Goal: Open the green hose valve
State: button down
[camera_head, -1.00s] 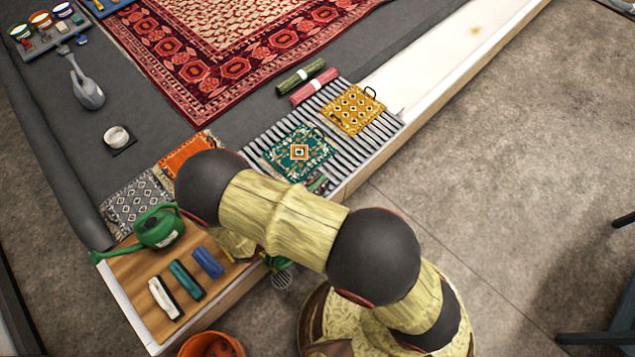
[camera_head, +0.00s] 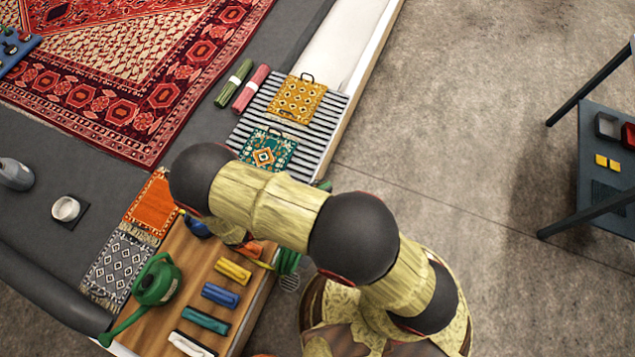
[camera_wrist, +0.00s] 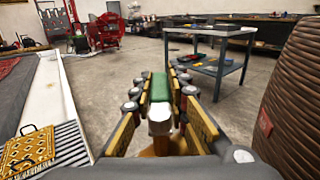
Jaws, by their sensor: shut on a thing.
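A green bar-like piece, apparently the valve handle (camera_wrist: 160,86), stands between the fingers in the wrist view, with a pale metal-looking block below it. My gripper (camera_wrist: 161,94) has its yellow-and-dark fingers on both sides of this green piece and is shut on it. In the head view my arm covers most of the gripper. A green coiled part (camera_head: 288,262), perhaps hose, shows beside the wooden board's right edge. The valve body is hidden, and its open or shut position cannot be told.
A wooden board (camera_head: 190,262) holds a green watering can (camera_head: 157,284) and several coloured bars. A slatted rack (camera_head: 322,122) with small rugs lies behind. A dark table (camera_head: 605,150) stands at right, also visible in the wrist view (camera_wrist: 208,68). The concrete floor between is clear.

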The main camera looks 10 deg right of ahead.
jog(key=shift+s+d+m+g+h, duration=0.1)
jog(key=shift+s+m+g+h, duration=0.25)
jog(key=shift+m+g, duration=0.55)
jog(key=shift+s+d+m+g+h, duration=0.15)
jog(key=shift+s+m+g, duration=0.3)
jog(key=shift+g, duration=0.75)
jog(key=c, duration=1.7)
grip_release()
jog(key=shift+a, duration=0.15)
jog(key=a, duration=0.8)
jog(key=s+a, duration=0.1)
jog(key=a, duration=0.2)
jog(key=shift+a, duration=0.4)
jog(key=shift+c, duration=0.6)
